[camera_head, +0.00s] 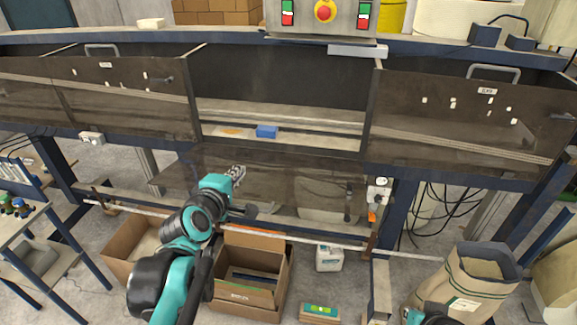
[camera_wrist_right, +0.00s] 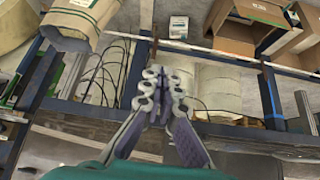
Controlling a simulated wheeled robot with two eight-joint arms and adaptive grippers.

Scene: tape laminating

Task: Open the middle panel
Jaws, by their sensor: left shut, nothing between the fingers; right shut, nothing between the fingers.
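The middle panel (camera_head: 300,182) is a dark see-through sheet hanging down below the middle opening of the machine. The opening (camera_head: 285,93) above it is uncovered and shows the inside. My left gripper (camera_head: 238,172) is shut and empty, in front of the upper left part of the hanging panel; I cannot tell if it touches it. My right gripper (camera_wrist_right: 162,85) is shut and empty in the right wrist view. In the head view only a bit of my right arm shows at the bottom right.
Closed side panels stand at the left (camera_head: 115,98) and right (camera_head: 470,110). A long bar (camera_head: 310,238) crosses below the panel. Cardboard boxes (camera_head: 250,285) and a paper sack (camera_head: 465,285) stand on the floor.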

